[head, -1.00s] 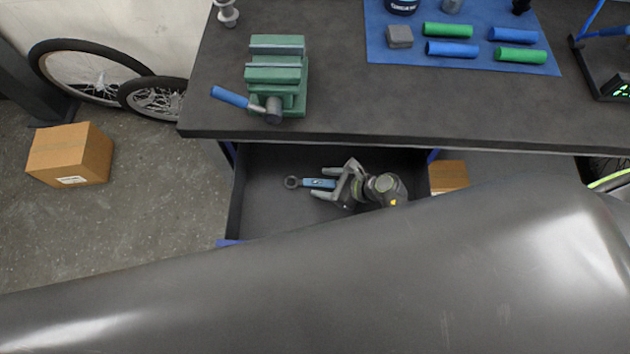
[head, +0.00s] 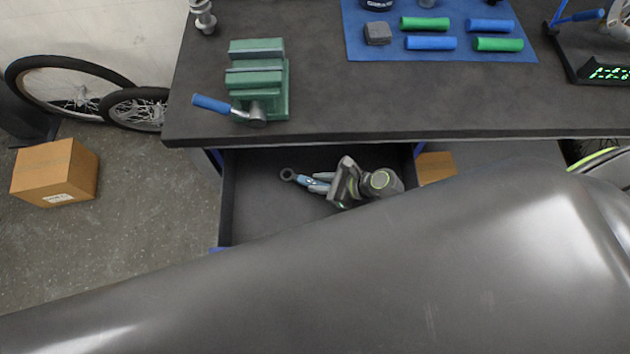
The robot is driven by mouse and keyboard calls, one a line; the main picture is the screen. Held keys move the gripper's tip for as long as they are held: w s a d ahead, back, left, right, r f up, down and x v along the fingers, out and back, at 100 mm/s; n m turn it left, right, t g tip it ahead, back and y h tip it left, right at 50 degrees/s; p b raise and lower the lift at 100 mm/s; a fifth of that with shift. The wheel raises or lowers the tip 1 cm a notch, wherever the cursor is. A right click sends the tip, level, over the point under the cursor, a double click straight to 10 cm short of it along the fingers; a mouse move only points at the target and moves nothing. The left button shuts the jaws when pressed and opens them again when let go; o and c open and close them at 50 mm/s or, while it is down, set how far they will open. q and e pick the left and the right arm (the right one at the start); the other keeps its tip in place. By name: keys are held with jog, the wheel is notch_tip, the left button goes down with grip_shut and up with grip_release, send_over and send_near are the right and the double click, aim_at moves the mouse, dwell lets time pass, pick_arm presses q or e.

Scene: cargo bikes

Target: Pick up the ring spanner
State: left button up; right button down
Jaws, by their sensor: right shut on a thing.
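The ring spanner (head: 288,174) has a dark ring end and a blue handle (head: 314,183). It is in the open drawer (head: 265,215) under the workbench, ring end to the left. My right gripper (head: 329,185) is shut on the blue handle, with its wrist to the right. The far end of the spanner is hidden by the gripper. I cannot tell whether the spanner touches the drawer floor. My left gripper is not in view.
The workbench (head: 330,105) overhangs the drawer's back. On it are a green vise (head: 258,80) and a blue mat (head: 360,48) with several grips. A large grey surface fills the foreground and hides the drawer's front right. A cardboard box (head: 55,172) stands on the floor at left.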

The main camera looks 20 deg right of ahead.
jog(key=v, duration=0.4)
jog(key=f+v, duration=0.1)
jog(key=v, duration=0.3)
jog(key=b+v, duration=0.1)
jog(key=v, duration=0.4)
jog(key=shift+s+d+f, duration=0.2)
jog(key=shift+s+d, duration=0.05)
jog(key=shift+d, duration=0.05)
jog(key=shift+s+d+r, duration=0.3)
jog(key=shift+d+r, duration=0.1)
